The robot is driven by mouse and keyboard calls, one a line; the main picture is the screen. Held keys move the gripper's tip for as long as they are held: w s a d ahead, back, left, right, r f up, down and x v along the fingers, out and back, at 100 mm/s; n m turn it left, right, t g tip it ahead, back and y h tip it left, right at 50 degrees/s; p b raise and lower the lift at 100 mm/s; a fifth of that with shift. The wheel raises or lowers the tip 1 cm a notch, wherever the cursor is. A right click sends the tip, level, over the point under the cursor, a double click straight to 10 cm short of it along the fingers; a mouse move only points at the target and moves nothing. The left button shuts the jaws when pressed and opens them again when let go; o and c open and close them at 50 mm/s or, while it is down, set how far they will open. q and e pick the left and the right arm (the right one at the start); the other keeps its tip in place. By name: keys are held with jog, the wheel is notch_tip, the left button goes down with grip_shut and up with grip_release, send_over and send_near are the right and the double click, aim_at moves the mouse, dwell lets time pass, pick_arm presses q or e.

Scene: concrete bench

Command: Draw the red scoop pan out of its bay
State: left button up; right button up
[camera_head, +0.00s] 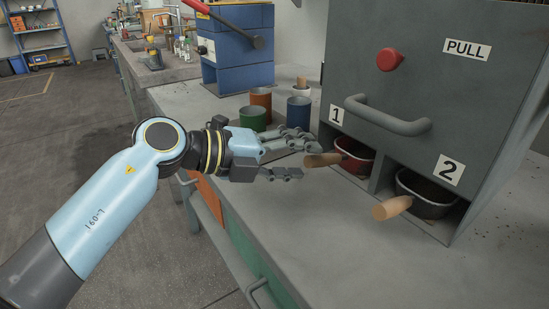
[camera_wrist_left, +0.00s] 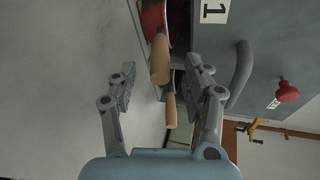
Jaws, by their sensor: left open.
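The red scoop pan (camera_head: 356,160) sits in the bay marked 1 at the foot of the grey cabinet, its wooden handle (camera_head: 323,159) sticking out towards my left gripper. My left gripper (camera_head: 304,155) is open, with its fingertips just short of the handle in the head view. In the left wrist view the red pan (camera_wrist_left: 152,18) is at the top, and its handle (camera_wrist_left: 160,60) points down between the two open fingers (camera_wrist_left: 163,80). I see no contact with the handle. My right gripper is not in view.
A dark pan (camera_head: 425,196) with a wooden handle (camera_head: 392,207) sits in bay 2. The cabinet (camera_head: 440,90) has a grey bar handle (camera_head: 388,118) and a red knob (camera_head: 391,59). Green (camera_head: 252,119), orange (camera_head: 261,99) and blue (camera_head: 299,110) cups stand behind my gripper. The bench front is clear.

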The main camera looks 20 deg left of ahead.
aim_at(322, 160)
pick_arm(q)
jog(key=shift+b+x, duration=0.4)
jog(key=shift+x, duration=2.35)
jog(key=shift+c, duration=0.2)
grip_shut()
